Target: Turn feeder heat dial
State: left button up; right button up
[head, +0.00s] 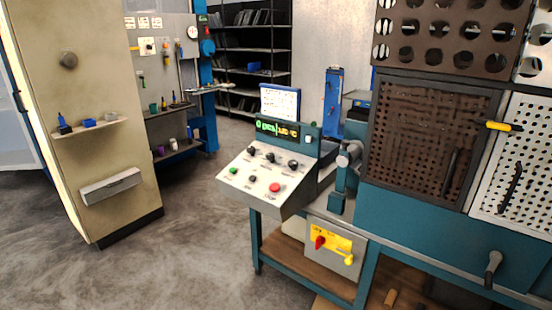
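A sloped control panel (240,189) stands near the middle of the head view, on the left end of a teal machine bench. Its top row has three dark dials: a left dial (251,150), a middle dial (270,157) and a right dial (293,164). Below them are a green button (234,170), a dark knob (253,179) and a red button (275,187). The labels are too small to read, so I cannot tell which one is the heat dial. A lit display (277,130) with green and orange characters sits behind the dials. Neither gripper is in view.
Teal machine (400,210) with perforated guards fills the right side. A box with a red switch (319,243) hangs below the panel. A beige cabinet (95,150) with a small shelf stands at left. Grey floor (190,250) is clear between cabinet and bench.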

aim_at(292, 164)
jog(key=i+j+z, duration=0.35)
jog(key=j+z, duration=0.15)
jog(key=i+j+z, duration=0.25)
jog(key=j+z, duration=0.25)
jog(key=j, duration=0.15)
jog(key=i+j+z, duration=0.1)
jog(key=j+z, duration=0.15)
jog(key=j, duration=0.1)
